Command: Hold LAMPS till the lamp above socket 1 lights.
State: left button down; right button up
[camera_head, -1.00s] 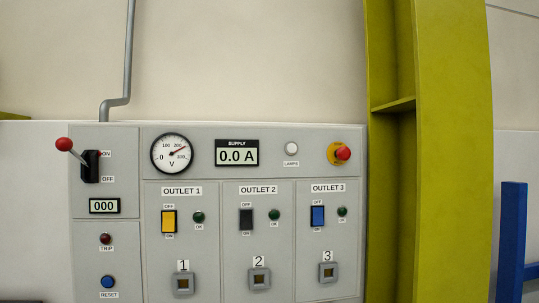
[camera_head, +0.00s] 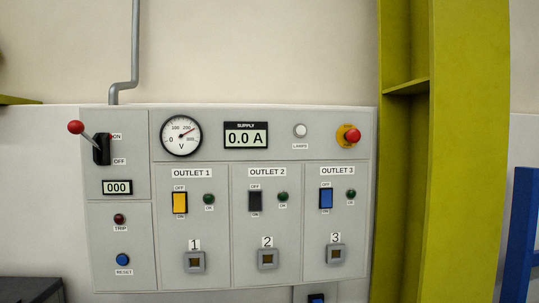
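The white round LAMPS button (camera_head: 300,130) sits on the upper right of the grey panel (camera_head: 220,245), with its label below it. Socket 1 (camera_head: 194,262) is a square grey socket at the lower left of the outlets. The green lamp above socket 1 (camera_head: 208,199) looks dark, beside the yellow OUTLET 1 switch (camera_head: 180,203). The lamps of outlet 2 (camera_head: 283,197) and outlet 3 (camera_head: 351,194) also look dark. Neither of my grippers shows in the head view.
A red emergency knob (camera_head: 352,135) is right of LAMPS. A red-tipped lever (camera_head: 76,127) sticks out at the panel's left. A yellow-green column (camera_head: 465,150) stands right of the panel. A dark box (camera_head: 30,290) shows at lower left.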

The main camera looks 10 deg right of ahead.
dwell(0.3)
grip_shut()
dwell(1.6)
